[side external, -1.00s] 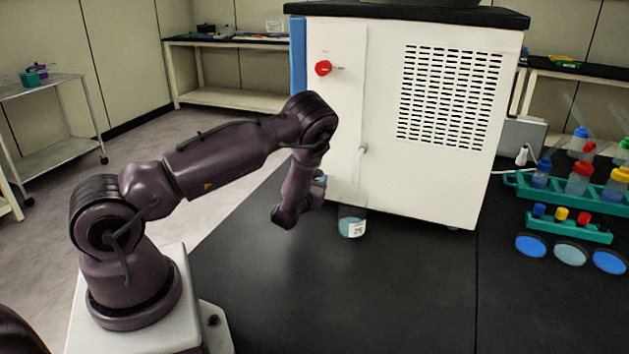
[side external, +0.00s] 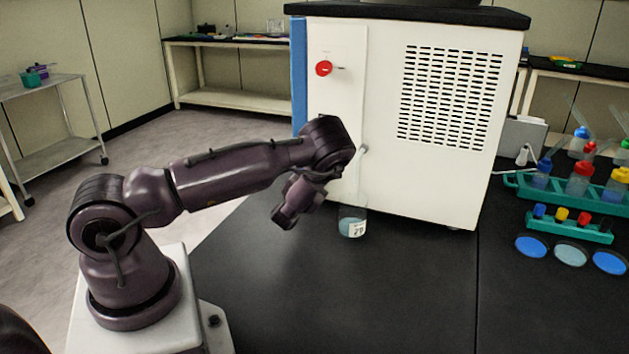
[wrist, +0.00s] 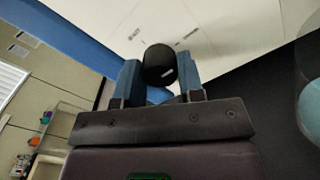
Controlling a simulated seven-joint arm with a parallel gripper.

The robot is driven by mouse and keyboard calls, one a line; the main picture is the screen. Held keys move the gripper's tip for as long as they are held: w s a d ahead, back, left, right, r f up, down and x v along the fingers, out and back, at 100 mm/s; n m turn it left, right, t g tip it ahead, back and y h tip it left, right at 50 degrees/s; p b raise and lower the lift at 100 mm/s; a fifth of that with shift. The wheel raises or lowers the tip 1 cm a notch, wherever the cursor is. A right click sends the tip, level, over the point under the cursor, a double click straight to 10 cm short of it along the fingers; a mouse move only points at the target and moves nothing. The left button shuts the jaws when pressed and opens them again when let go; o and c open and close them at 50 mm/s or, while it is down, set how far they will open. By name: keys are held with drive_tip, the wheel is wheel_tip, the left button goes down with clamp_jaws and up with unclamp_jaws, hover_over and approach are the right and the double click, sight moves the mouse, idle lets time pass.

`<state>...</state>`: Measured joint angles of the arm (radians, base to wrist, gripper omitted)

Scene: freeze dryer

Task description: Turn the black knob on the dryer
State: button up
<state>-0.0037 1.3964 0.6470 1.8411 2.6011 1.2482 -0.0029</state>
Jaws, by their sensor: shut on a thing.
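The dryer (side external: 450,180) is a large white cabinet with a black top and a blue edge at its left. Its black knob (wrist: 160,62) shows in the wrist view as a short round cylinder with a pale mark. My gripper (wrist: 159,75) has its two blue fingers on either side of the knob, shut on it. The knob and my fingers are hidden behind my wrist in the side view.
A red knob (side external: 323,68) sits higher on the dryer's front. A beaker of bluish liquid (side external: 352,224) stands on the black bench close to my wrist, below a small spout (side external: 364,149). Bottles in a green rack (side external: 598,198) stand at the right. The bench's front is clear.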

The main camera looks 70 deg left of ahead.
drive_tip(key=o, duration=0.9)
drive_tip(key=v, duration=1.3)
